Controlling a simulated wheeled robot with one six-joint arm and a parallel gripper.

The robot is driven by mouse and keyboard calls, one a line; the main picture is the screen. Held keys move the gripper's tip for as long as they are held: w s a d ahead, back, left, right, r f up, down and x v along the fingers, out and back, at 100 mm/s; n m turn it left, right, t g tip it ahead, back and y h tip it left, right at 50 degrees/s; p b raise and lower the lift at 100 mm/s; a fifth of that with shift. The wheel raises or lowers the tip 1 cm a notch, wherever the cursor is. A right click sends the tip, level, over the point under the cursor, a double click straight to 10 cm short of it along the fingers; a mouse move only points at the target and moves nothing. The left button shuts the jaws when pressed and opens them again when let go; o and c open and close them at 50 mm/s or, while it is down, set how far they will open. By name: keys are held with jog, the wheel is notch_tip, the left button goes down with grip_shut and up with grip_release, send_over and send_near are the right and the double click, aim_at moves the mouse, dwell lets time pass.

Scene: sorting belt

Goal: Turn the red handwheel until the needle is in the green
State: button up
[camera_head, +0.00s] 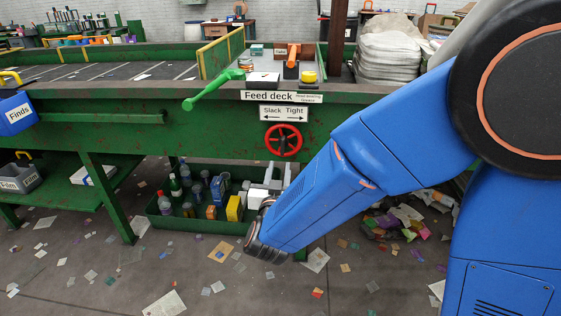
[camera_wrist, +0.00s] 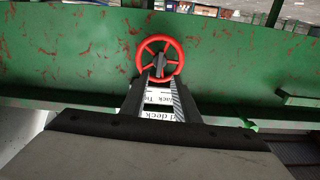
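The red handwheel (camera_head: 283,140) is mounted on the green side of the belt frame, under a "Slack Tight" sign (camera_head: 284,113) with arrows both ways. My gripper (camera_head: 277,172) is just below the wheel in the head view, pointing up towards it. In the wrist view the red handwheel (camera_wrist: 148,44) shows its spokes and grey hub beyond the fingertips of my gripper (camera_wrist: 160,80). The fingers stand apart, with sign lettering visible between them, so it looks open and empty. Whether a fingertip touches the wheel I cannot tell. I can make out no needle or green zone.
A green lever (camera_head: 213,90) sticks out left of the "Feed deck" sign (camera_head: 281,96). A green tray (camera_head: 190,222) of bottles and boxes is below the deck. A blue "Finds" bin (camera_head: 15,115) hangs at left. Scraps litter the floor.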

jog(key=s, duration=0.6)
jog(key=shift+s+a, duration=0.1)
send_near(282, 146)
jog(key=w, duration=0.9)
jog(key=shift+w+d+f, duration=0.1)
jog(key=shift+w+d, duration=0.1)
dwell(0.5)
grip_shut()
